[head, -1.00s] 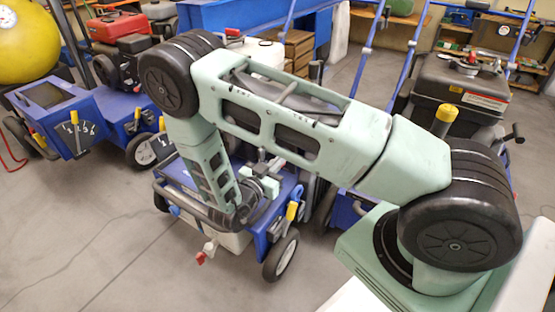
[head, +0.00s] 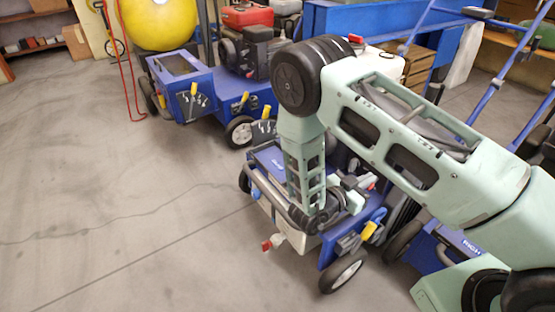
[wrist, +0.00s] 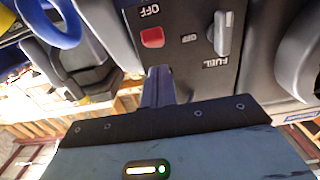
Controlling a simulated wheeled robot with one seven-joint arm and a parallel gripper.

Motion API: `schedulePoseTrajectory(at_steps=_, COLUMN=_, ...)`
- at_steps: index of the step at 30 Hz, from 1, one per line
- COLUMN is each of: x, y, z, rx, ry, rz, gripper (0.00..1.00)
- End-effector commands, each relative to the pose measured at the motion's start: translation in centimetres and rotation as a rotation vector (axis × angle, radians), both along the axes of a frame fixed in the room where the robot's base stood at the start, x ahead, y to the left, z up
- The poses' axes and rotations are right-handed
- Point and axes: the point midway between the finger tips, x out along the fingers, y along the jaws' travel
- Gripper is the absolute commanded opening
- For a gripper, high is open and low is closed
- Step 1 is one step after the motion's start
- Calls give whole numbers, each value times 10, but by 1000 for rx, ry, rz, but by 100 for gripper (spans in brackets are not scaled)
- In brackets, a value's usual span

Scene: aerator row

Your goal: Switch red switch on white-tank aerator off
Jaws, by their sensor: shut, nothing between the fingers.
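In the wrist view, the red switch (wrist: 152,37) sits on a grey panel beside an upside-down "OFF" label. My gripper (wrist: 158,72) is shut and empty, its fingertips just below the switch in the picture. I cannot tell whether they touch the panel. In the head view, the white tank (head: 388,62) shows partly behind my arm. My arm reaches down over a blue wheeled machine (head: 330,255), and my gripper there is largely hidden among its parts. The red switch cannot be made out in the head view.
A grey fuel knob (wrist: 223,35) is right of the switch. A red-tipped spout (head: 272,243) sticks out at the machine's front. The floor at left is clear.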

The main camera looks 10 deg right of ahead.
Motion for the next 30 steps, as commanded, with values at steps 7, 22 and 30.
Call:
schedulePoseTrajectory(at_steps=7, x=4, y=-12, z=23, rx=128, ry=40, rz=-4, gripper=0)
schedulePoseTrajectory(at_steps=22, x=-29, y=82, z=35, rx=121, ry=44, rz=3, gripper=0)
schedulePoseTrajectory(at_steps=30, x=3, y=118, z=41, rx=377, ry=85, rz=159, gripper=0)
